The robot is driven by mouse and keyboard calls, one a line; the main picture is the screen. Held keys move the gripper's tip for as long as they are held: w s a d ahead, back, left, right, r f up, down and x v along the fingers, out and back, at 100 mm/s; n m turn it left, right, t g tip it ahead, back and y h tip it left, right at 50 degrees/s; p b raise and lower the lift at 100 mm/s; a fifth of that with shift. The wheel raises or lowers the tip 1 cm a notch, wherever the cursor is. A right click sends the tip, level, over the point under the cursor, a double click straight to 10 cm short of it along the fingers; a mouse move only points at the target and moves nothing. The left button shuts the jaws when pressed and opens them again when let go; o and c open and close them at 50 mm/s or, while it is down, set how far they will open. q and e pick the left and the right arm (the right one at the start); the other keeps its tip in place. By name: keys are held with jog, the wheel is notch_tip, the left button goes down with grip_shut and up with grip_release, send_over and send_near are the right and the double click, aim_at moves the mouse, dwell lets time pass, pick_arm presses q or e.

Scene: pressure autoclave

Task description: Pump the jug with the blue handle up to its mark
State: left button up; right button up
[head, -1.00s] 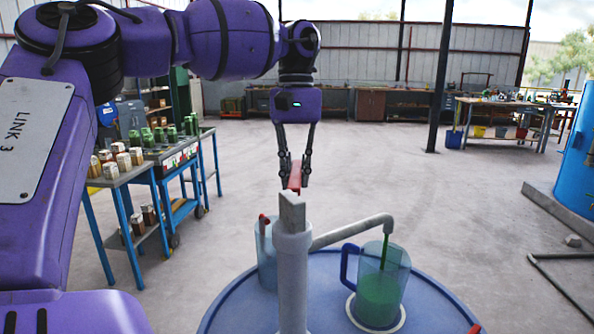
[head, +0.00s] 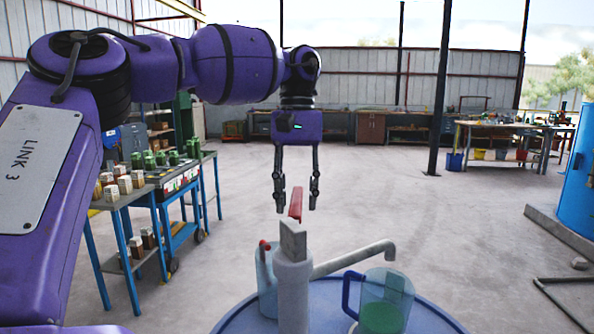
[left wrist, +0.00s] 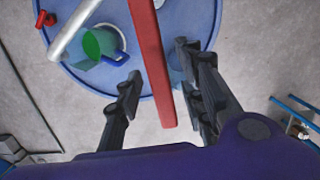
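The jug with the blue handle (head: 383,305) stands on the blue drum top under the spout (head: 360,257); it also shows in the left wrist view (left wrist: 97,44). Green liquid fills its lower part. No stream falls from the spout, and I cannot make out a mark. The grey pump (head: 293,290) has a red lever (head: 296,203). My left gripper (head: 296,208) is open, with its fingers apart on either side of the lever's end. In the left wrist view the red lever (left wrist: 150,55) passes between the open fingers without visible contact. My right gripper is not in view.
A second jug with a red handle (head: 266,280) stands behind and left of the pump on the drum top (head: 240,318). Blue-legged carts (head: 150,185) with small items stand at left. A blue tank (head: 580,200) is at right.

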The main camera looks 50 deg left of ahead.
pick_arm(q)
notch_tip(320, 180, up, 11)
jog(key=w+a, duration=0.1)
jog(key=shift+a+f, duration=0.1)
jog(key=shift+a, duration=0.05)
dwell(1.6)
